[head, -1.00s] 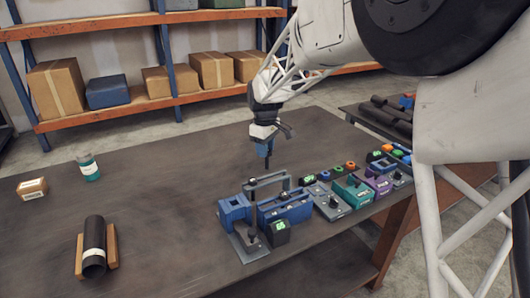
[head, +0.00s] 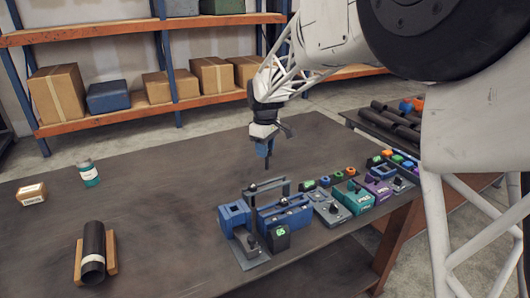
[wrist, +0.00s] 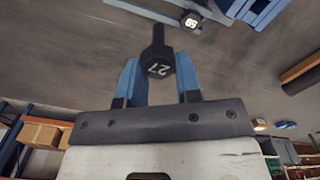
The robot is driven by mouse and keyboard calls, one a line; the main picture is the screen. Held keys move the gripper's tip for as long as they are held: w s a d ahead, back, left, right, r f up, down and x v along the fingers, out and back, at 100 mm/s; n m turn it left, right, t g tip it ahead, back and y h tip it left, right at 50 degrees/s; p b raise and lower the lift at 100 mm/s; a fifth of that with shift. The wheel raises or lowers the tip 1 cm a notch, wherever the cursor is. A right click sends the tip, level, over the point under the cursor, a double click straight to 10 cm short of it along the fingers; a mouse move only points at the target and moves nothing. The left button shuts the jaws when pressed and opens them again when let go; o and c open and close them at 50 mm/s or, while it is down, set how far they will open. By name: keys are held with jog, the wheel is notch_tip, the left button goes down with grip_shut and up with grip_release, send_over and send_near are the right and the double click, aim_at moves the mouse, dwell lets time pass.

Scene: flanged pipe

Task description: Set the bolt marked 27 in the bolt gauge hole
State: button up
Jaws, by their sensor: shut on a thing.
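A black bolt marked 27 (wrist: 158,62) is between the two blue fingers of my gripper (wrist: 158,80) in the wrist view. The fingers grip it at the head, and its shank points away from the gripper. In the head view my gripper (head: 264,150) points down above the table, behind the blue fixture (head: 237,215), with the bolt hanging small and dark below it. I cannot tell which opening is the bolt gauge hole.
A grey fixture (head: 327,208), a teal box (head: 354,196) and a purple box (head: 379,187) stand in a row to the right. A dark pipe (head: 93,255) rests in a wooden cradle at the front left. A teal-labelled jar (head: 89,174) and small carton (head: 32,194) stand behind it. The table's middle left is clear.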

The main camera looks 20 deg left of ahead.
jog(key=shift+r, duration=3.2)
jog(key=s+a+f, duration=0.3)
jog(key=s+f, duration=0.1)
jog(key=s, duration=0.3)
jog(key=s+a+f, duration=0.3)
jog(key=s+f, duration=0.2)
jog(key=s, duration=0.2)
jog(key=shift+s+f, duration=0.3)
jog(key=shift+f, duration=0.1)
jog(key=shift+f, duration=1.05)
jog(key=shift+f, duration=0.2)
jog(key=shift+f, duration=1.5)
jog(key=shift+f, duration=0.65)
